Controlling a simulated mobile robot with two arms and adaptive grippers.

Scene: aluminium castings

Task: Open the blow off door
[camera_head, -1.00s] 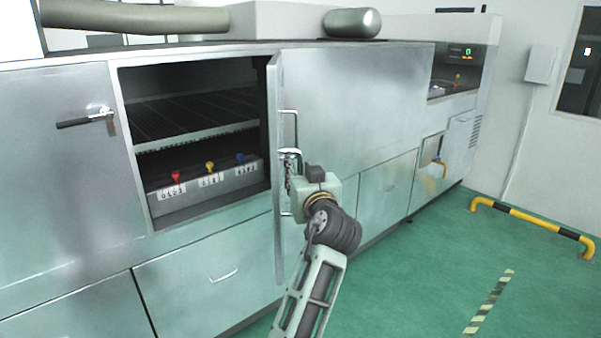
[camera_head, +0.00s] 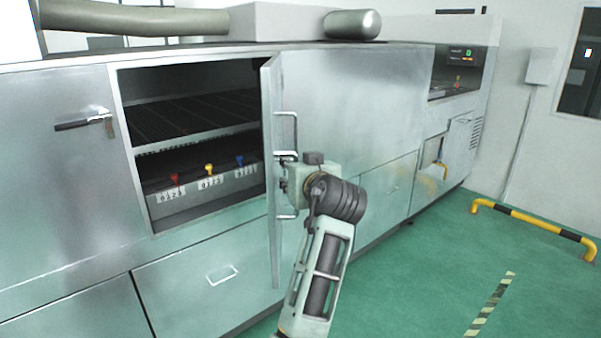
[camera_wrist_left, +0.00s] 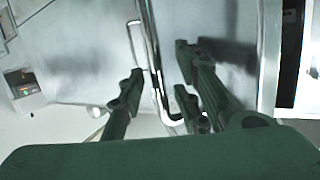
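The blow off door (camera_head: 350,105) is a metal panel standing partly open on the right of the dark machine opening. Its free edge (camera_head: 270,150) faces me. My right gripper is not in view.
Inside the opening are a slatted shelf (camera_head: 200,112) and a box with red, yellow and blue knobs (camera_head: 207,182). A panel with a lever handle (camera_head: 85,122) is at left. The green floor is clear up to a yellow-black rail (camera_head: 535,220).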

